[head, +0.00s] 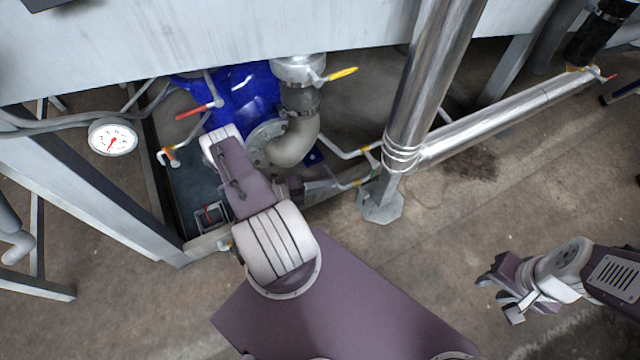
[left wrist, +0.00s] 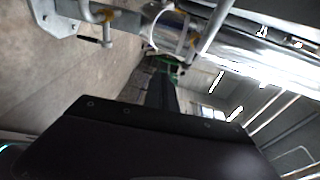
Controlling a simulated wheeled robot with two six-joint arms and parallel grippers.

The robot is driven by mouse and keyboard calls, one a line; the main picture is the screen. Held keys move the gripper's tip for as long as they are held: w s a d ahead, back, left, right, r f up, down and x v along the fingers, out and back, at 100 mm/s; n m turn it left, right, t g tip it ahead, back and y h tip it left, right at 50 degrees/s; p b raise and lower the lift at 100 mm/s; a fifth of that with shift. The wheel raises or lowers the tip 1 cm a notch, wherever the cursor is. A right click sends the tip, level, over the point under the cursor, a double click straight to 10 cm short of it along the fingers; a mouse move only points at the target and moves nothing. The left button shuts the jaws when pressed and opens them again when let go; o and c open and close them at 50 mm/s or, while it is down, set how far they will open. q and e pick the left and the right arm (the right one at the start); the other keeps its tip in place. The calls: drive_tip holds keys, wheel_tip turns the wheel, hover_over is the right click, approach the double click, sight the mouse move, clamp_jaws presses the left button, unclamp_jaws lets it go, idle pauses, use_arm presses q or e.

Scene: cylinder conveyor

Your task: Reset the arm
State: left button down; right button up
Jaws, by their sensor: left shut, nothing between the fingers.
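My left arm bends across the middle of the head view, its purple forearm reaching up toward the blue machine. My left gripper (head: 295,188) is mostly hidden behind that forearm; only a small dark part shows at its right side. In the left wrist view the dark fingers (left wrist: 160,85) lie together with nothing between them, above the dark gripper body. My right gripper (head: 502,294) is at the lower right over bare floor, its fingers apart and empty.
A blue pump (head: 245,92) and grey elbow pipe (head: 296,142) stand beyond my left forearm. A shiny vertical pipe (head: 425,80) on a footed stand (head: 380,203) rises to the right. A pressure gauge (head: 113,137) is at left. The floor (head: 450,235) between the arms is clear.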

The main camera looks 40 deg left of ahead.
use_arm(q)
drive_tip(key=shift+v, duration=1.05)
drive_tip(key=shift+f, duration=0.15)
drive_tip(key=s+d+r+n+g+y, duration=0.3)
drive_tip(key=d+r+n+g+y, duration=0.3)
drive_tip(key=r+n, duration=0.55)
drive_tip(key=s+d+r+n+g+y, duration=0.25)
drive_tip(key=d+r+n+g, duration=0.5)
drive_tip(key=n, duration=0.65)
wheel_tip(320, 180, up, 33)
drive_tip(key=p, duration=3.2)
drive_tip(key=shift+w+m+t+y, duration=0.25)
drive_tip(key=shift+m+t+y, duration=0.1)
